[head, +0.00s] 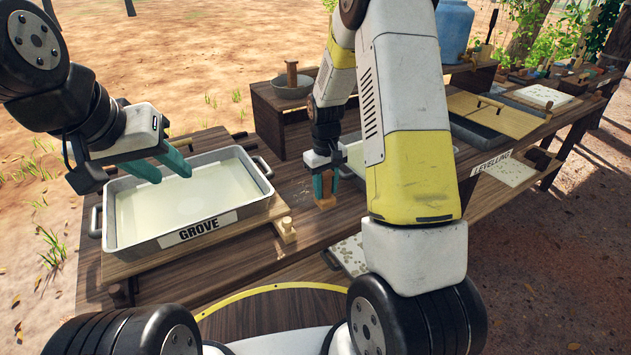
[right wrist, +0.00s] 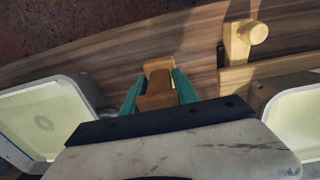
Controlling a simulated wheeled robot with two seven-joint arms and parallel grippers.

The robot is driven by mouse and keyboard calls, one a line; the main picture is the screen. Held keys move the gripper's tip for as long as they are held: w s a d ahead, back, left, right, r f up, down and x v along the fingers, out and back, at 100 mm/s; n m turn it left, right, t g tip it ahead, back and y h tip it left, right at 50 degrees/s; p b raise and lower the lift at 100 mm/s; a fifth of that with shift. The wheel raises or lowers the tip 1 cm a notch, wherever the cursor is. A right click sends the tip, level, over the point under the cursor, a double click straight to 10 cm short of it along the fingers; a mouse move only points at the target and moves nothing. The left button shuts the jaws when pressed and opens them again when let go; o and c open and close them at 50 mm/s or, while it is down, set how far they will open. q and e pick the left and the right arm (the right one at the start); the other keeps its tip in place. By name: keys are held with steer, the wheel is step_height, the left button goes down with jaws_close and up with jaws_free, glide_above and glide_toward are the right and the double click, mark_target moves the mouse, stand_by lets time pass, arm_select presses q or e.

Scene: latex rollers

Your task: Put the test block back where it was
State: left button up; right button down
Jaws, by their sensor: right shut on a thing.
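The test block, a small wooden block (head: 325,190), is between the teal fingers of my right gripper (head: 324,184), just over or on the wooden bench to the right of the GROVE tray. I cannot tell whether its underside touches the bench. In the right wrist view the block (right wrist: 158,90) sits between both fingers (right wrist: 158,96), with a lighter wooden part at its far end. My left gripper (head: 167,170) is open and empty above the milky liquid of the GROVE tray (head: 200,229).
A wooden peg (head: 286,229) stands at the GROVE tray's near right corner. A second tray (head: 358,155) is partly hidden behind my right arm. A raised shelf holds a bowl (head: 292,86). A LEVELLING station (head: 491,164) is at right. Bare bench lies around the block.

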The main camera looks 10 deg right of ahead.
steer(key=shift+f, duration=1.75)
steer(key=shift+f, duration=0.15)
steer(key=c, duration=0.9)
jaws_free()
steer(key=shift+c, duration=0.2)
steer(key=r, duration=1.2)
steer(key=shift+a+r, duration=0.2)
step_height(320, 180, up, 7)
steer(key=t, duration=0.1)
glide_above(325, 197)
steer(key=s, duration=0.2)
steer(key=s+r+m+t+y, duration=0.1)
steer(key=s+r, duration=0.3)
steer(key=s, duration=0.2)
steer(key=s+a+r+m+t, duration=0.1)
steer(key=s+r+t, duration=0.1)
steer(key=s, duration=0.5)
steer(key=s+a+r+m+t+y, duration=0.1)
steer(key=s+r+t, duration=0.1)
steer(key=s+r, duration=0.3)
steer(key=shift+s+r+y, duration=0.3)
steer(key=shift+s, duration=0.95)
